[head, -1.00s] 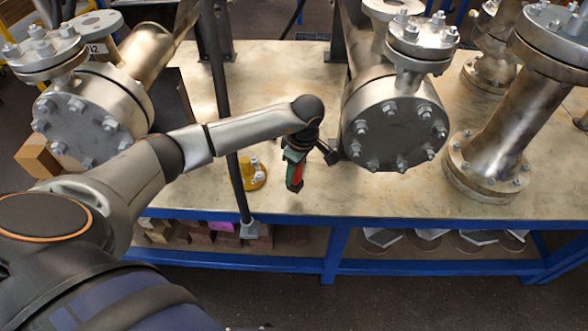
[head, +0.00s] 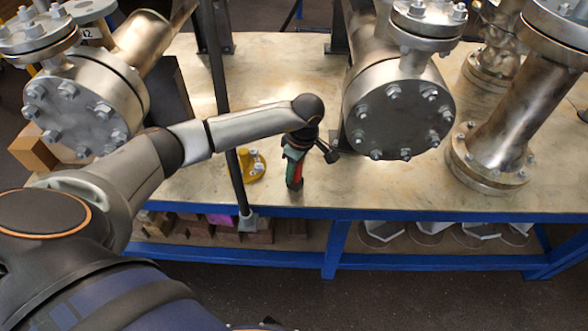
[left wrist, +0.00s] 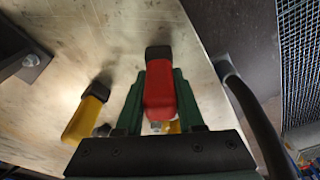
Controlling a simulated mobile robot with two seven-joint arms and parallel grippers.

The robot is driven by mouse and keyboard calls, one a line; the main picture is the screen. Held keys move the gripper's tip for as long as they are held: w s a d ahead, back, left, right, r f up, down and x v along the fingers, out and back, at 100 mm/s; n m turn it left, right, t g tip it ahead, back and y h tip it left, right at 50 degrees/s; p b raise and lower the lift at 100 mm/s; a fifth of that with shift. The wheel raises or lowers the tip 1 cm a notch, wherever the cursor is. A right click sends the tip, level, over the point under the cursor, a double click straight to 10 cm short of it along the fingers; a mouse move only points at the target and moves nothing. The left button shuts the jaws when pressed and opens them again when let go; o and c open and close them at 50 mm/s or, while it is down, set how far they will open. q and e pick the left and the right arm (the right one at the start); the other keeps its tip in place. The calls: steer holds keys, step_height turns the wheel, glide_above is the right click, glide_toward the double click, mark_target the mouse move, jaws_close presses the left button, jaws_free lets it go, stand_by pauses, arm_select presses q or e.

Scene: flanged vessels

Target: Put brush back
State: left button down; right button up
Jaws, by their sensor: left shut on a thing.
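My left gripper (head: 294,160) has green fingers and is shut on a red brush (head: 295,173) with a dark tip. The brush hangs roughly upright, tip down, close above or on the front of the workbench top (head: 330,185); I cannot tell whether it touches. In the left wrist view the red brush (left wrist: 160,88) sits between the green fingers, its black end pointing away from the gripper. My right gripper is not in view.
A large flanged vessel (head: 398,118) is close on the right. Another vessel (head: 75,105) is at the left. Bare bench lies right of the brush.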

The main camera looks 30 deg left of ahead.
arm_select(q)
steer(key=shift+f, duration=0.3)
jaws_free()
stand_by(0.4)
steer(key=shift+r, duration=0.1)
steer(key=shift+r+p, duration=2.55)
steer(key=shift+r, duration=0.95)
